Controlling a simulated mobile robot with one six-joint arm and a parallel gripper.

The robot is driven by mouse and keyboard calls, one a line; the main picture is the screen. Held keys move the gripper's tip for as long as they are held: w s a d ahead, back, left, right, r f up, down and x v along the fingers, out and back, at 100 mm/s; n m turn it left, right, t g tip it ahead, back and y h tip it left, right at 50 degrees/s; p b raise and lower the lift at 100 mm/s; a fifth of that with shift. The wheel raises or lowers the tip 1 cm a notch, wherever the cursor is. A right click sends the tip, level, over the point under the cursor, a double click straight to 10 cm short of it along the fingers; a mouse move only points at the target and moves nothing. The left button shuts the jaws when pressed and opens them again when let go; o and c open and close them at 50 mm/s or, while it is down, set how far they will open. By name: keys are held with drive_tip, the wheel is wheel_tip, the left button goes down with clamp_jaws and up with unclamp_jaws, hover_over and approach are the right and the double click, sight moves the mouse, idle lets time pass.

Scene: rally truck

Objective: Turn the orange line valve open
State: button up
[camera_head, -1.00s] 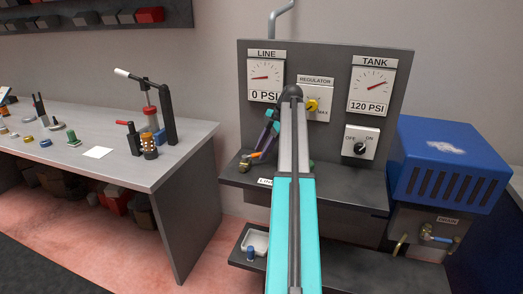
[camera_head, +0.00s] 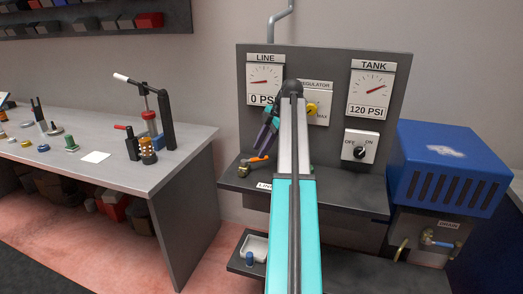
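The orange line valve handle (camera_head: 259,158) sticks out to the right from a brass valve body (camera_head: 244,168) on the dark shelf of the gauge panel, above the LINE label. The LINE gauge (camera_head: 265,82) reads 0 PSI. My gripper (camera_head: 264,146) points down just above the orange handle, with its dark and purple fingers close together in the picture. I cannot tell whether the fingertips touch the handle or how wide they are apart. My arm hides part of the shelf to the right of the valve.
The TANK gauge (camera_head: 371,90) reads 120 PSI. A yellow regulator knob (camera_head: 311,109) and an OFF/ON switch (camera_head: 360,152) are on the panel. A blue compressor housing (camera_head: 450,165) stands right. A workbench (camera_head: 105,172) with tools and small parts stands left.

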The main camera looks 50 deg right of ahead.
drive_tip(key=s+a+r+b, duration=0.1)
drive_tip(key=s+a+b, duration=0.1)
drive_tip(key=s+a, duration=0.8)
drive_tip(key=shift+s+r, duration=0.15)
drive_tip(key=shift+s, duration=0.25)
drive_tip(key=shift+c, duration=0.4)
